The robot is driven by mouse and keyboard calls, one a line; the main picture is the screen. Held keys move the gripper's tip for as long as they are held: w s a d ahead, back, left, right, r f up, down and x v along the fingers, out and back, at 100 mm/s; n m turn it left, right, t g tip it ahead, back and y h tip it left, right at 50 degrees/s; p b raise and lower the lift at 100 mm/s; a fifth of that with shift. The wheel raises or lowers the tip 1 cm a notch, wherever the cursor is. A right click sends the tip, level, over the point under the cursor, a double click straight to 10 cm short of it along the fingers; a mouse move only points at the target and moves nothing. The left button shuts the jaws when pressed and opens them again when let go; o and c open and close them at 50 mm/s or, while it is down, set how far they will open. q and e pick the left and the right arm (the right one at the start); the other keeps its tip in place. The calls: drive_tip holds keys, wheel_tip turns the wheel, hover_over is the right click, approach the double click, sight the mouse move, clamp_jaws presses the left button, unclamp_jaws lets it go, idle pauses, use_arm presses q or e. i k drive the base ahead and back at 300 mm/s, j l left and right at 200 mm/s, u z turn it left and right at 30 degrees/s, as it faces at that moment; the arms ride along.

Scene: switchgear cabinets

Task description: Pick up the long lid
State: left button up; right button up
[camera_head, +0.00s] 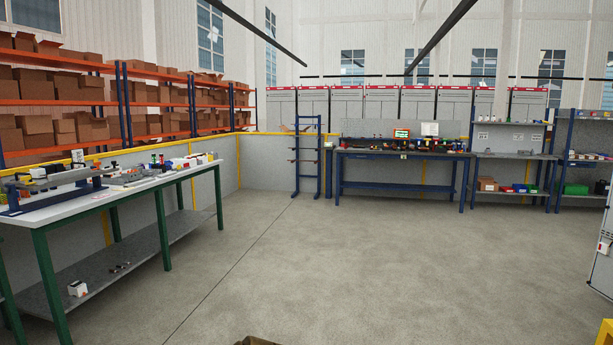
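I cannot make out the long lid for certain. A long grey flat piece (58,179) lies raised on a dark blue support (52,198) at the near left end of the white-topped table (110,190); I cannot tell whether it is a lid. Neither of my grippers shows in the head view.
Several small parts crowd the green-legged table. Its lower shelf (130,262) holds a small white box (77,288). A blue workbench (400,153) and shelving (512,155) stand at the back. The grey floor (330,255) between is open. A cabinet edge (602,245) is at right.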

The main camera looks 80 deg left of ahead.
sight(132, 185)
drive_tip(key=k+j+u, duration=0.1)
drive_tip(key=u, duration=0.4)
drive_tip(key=j+u, duration=0.25)
drive_tip(key=u, duration=0.25)
drive_tip(key=j+u, duration=0.25)
drive_tip(key=u, duration=0.2)
drive_tip(key=j+u, duration=0.2)
drive_tip(key=u, duration=0.3)
drive_tip(key=i+j+u, duration=0.1)
drive_tip(key=u, duration=0.4)
drive_tip(key=i+j+u, duration=0.25)
drive_tip(key=j+u, duration=0.25)
drive_tip(key=i+j+u, duration=0.2)
drive_tip(key=u, duration=0.25)
drive_tip(key=i+j+u, duration=0.15)
drive_tip(key=i+u, duration=0.35)
drive_tip(key=i+j+u, duration=0.25)
drive_tip(key=i, duration=1.05)
drive_tip(key=i+z, duration=0.25)
drive_tip(key=i, duration=0.25)
drive_tip(key=i+j+z, duration=0.25)
drive_tip(key=i, duration=0.3)
drive_tip(key=i+j+z, duration=0.2)
drive_tip(key=i, duration=0.3)
